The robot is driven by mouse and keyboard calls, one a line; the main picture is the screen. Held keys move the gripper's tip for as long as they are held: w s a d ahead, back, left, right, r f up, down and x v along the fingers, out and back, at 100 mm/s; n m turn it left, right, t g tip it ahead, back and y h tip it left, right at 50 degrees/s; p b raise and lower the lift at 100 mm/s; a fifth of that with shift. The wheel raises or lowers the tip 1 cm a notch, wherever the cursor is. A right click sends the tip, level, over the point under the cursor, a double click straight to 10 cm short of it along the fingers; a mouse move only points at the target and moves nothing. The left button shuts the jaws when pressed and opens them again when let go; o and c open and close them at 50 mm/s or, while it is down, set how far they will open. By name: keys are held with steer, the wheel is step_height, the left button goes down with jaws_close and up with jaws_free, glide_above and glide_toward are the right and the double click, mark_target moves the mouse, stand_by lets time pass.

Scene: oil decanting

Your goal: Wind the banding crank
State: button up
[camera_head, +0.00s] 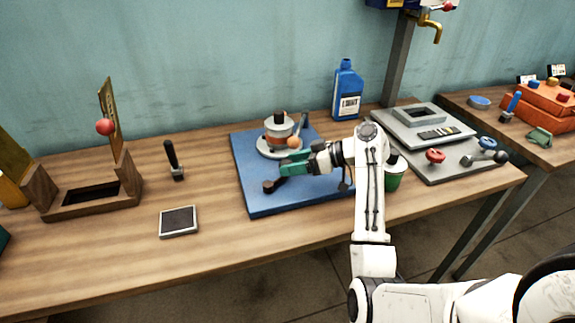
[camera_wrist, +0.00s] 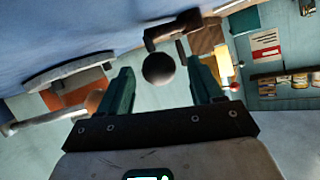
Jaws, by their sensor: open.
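The banding wheel, a grey disc (camera_head: 268,150) with an orange-banded drum (camera_head: 279,127), stands on a blue board (camera_head: 255,205). A rod with an orange-brown ball (camera_head: 296,142) rises beside the drum. A dark piece (camera_head: 268,186) sits over the board's front left part. My gripper (camera_head: 287,168) is open, low over the board in front of the wheel. In the wrist view a dark round knob (camera_wrist: 158,68) appears between the fingertips, apart from both. There the disc (camera_wrist: 70,70) and rod (camera_wrist: 45,120) show at left. I cannot tell which part the knob belongs to.
A blue bottle (camera_head: 347,92) stands behind the board, and a green can (camera_head: 394,175) is close to my arm at right. A grey plate (camera_head: 460,165) with knobs lies further right. At left are a wooden stand (camera_head: 90,207), a black-handled tool (camera_head: 173,160) and a small pad (camera_head: 178,221).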

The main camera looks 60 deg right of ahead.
steer(key=v, duration=0.8)
steer(key=shift+s+d+r, duration=0.15)
steer(key=shift+s, duration=0.15)
